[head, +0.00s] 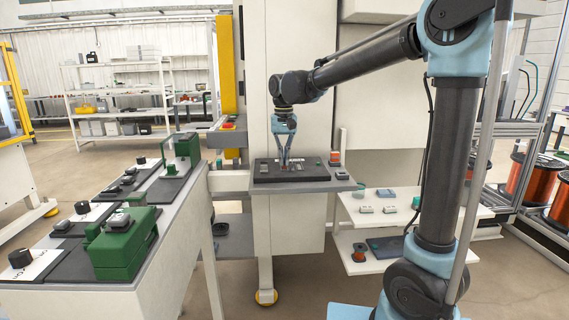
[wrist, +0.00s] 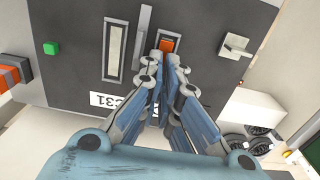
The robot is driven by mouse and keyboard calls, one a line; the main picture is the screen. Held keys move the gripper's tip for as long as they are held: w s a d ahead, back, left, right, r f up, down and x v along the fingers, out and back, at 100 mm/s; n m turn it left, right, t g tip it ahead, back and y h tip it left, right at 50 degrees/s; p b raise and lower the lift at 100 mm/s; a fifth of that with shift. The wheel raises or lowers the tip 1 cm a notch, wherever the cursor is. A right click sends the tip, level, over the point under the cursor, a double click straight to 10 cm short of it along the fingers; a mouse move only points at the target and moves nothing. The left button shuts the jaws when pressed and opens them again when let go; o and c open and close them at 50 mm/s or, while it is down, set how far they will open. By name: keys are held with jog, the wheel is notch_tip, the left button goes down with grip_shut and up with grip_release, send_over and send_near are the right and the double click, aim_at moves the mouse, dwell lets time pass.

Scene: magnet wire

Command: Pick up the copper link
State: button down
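The copper link looks like a small orange-brown block in the wrist view (wrist: 167,45), right at the tips of my gripper (wrist: 163,62). My gripper points down at the dark panel on the bench; in the head view its tips (head: 284,163) are low over the panel's middle. The two fingers converge to a narrow gap beside the copper link. They hide its near part, so I cannot tell whether they touch or clasp it.
The dark panel (head: 262,174) has pale slots (wrist: 115,50), a green button (wrist: 50,48) and a metal latch (wrist: 235,46). Orange blocks (head: 335,158) stand at the bench's right. A green fixture (head: 122,247) stands on the left bench. White shelves (head: 400,212) are at right.

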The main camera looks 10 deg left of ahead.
notch_tip(320, 180, up, 10)
jog(key=shift+f, duration=0.2)
